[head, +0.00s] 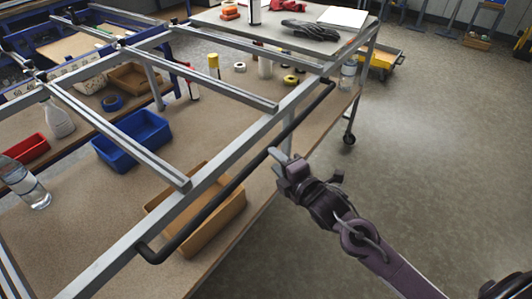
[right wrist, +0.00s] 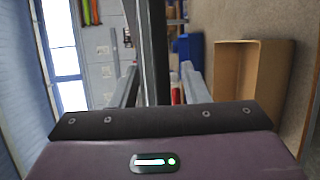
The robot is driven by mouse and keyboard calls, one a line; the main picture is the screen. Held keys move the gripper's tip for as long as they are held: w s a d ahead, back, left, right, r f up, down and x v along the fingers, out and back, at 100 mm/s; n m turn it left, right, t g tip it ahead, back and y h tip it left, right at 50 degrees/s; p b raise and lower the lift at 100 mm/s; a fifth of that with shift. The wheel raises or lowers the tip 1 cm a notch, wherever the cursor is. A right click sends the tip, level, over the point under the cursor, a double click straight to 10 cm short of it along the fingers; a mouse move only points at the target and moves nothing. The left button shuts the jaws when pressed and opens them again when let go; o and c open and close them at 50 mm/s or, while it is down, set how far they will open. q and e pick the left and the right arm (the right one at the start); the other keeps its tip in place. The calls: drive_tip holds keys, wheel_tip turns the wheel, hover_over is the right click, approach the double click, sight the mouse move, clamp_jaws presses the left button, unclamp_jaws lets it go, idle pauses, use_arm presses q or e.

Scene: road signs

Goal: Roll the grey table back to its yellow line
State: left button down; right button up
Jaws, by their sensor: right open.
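The grey table (head: 240,149) appears to be the metal frame with cross rails that fills the left of the head view. A black handle bar (head: 228,187) runs along its near right side. A castor (head: 348,139) shows under its far right leg. My right gripper (head: 281,164) is open beside the handle, with its fingertips close to the bar. In the right wrist view a dark bar (right wrist: 152,45) stands upright between two grey finger-like parts; contact cannot be told. The yellow line does not show. My left gripper is not in view.
Gloves (head: 311,30) lie on a grey top at the back. A yellow cart (head: 382,62) stands beyond.

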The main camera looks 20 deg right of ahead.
sight(266, 152)
drive_tip(key=x, duration=0.6)
drive_tip(key=shift+w+p, duration=0.1)
drive_tip(key=shift+p, duration=0.2)
drive_tip(key=shift+c, duration=0.4)
clamp_jaws()
